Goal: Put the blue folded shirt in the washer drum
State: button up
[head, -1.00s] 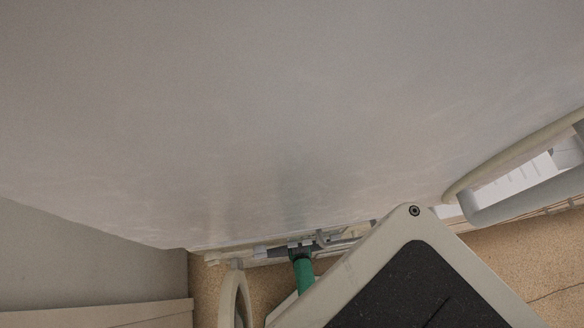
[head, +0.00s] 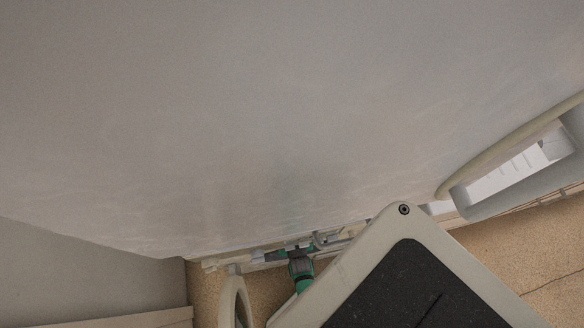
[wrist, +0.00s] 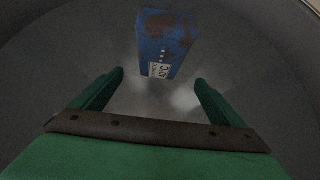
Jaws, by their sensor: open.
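The blue folded shirt (wrist: 166,42) shows in the wrist view as a blue, box-like bundle with reddish-brown patches, a row of white dots and a white label. It lies in the grey, bowl-shaped inside of what looks like the washer drum (wrist: 70,48). My gripper (wrist: 160,80) is open, its two green fingers spread apart. The shirt is just beyond the fingertips, and neither finger is closed on it. In the head view the shirt and the fingers are hidden; only a green and dark part of my arm shows at the bottom.
A large plain grey surface (head: 290,120) fills most of the head view and blocks sight of the drum. A light curved rim and a grey part (head: 530,180) stand at the right. Tan floor (head: 520,260) shows at the lower right, and a pale panel (head: 90,270) at the lower left.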

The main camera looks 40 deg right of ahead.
jog(key=shift+v, duration=2.4)
